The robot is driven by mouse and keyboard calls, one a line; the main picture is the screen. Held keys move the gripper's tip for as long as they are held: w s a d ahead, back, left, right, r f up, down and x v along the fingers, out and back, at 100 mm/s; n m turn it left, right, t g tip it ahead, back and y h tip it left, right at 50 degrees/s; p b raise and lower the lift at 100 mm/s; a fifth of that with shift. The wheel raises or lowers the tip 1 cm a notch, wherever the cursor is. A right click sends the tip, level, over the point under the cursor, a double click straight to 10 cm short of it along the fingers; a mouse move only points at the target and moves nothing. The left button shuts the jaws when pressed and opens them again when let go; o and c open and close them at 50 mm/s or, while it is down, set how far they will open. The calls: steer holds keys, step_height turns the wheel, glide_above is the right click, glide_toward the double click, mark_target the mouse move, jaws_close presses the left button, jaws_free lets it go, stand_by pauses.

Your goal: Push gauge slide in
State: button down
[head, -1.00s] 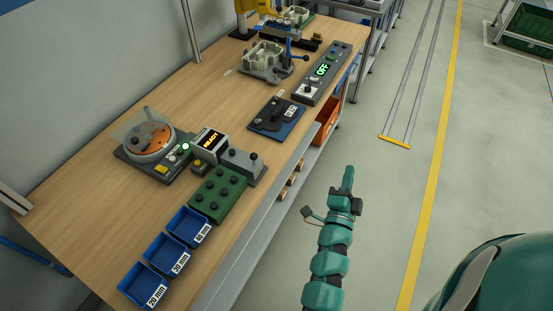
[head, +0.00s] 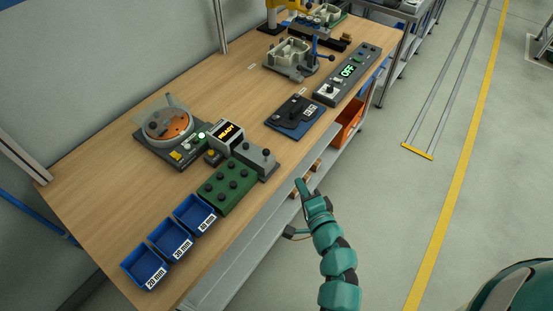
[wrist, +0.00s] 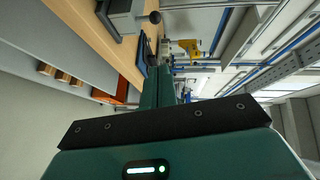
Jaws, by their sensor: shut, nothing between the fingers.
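A grey block with a black ball knob (head: 258,160), which looks like the gauge slide, sits at the bench's front edge beside a display reading READY (head: 228,133). How far in the slide sits cannot be told. Its knob end also shows at the top of the wrist view (wrist: 128,18). My gripper (head: 301,187) is shut and empty. In the head view it is right of and below the grey block, apart from it, in front of the bench edge. In the wrist view my gripper (wrist: 165,88) points along the bench front.
A green block with several black knobs (head: 228,186) and several blue bins (head: 147,266) stand left of the grey block. A turntable fixture (head: 168,128) is behind. The floor is clear.

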mark_target(254, 156)
steer(key=s+a+b+x, duration=0.1)
steer(key=a+x, duration=0.1)
steer(key=x, duration=1.1)
steer(key=shift+a, duration=0.3)
steer(key=shift+f, duration=0.15)
stand_by(0.3)
steer(key=w+a, duration=0.1)
steer(key=a, duration=0.1)
steer(key=w+a, duration=0.4)
steer(key=a, duration=0.1)
steer(key=shift+a, duration=0.1)
stand_by(0.3)
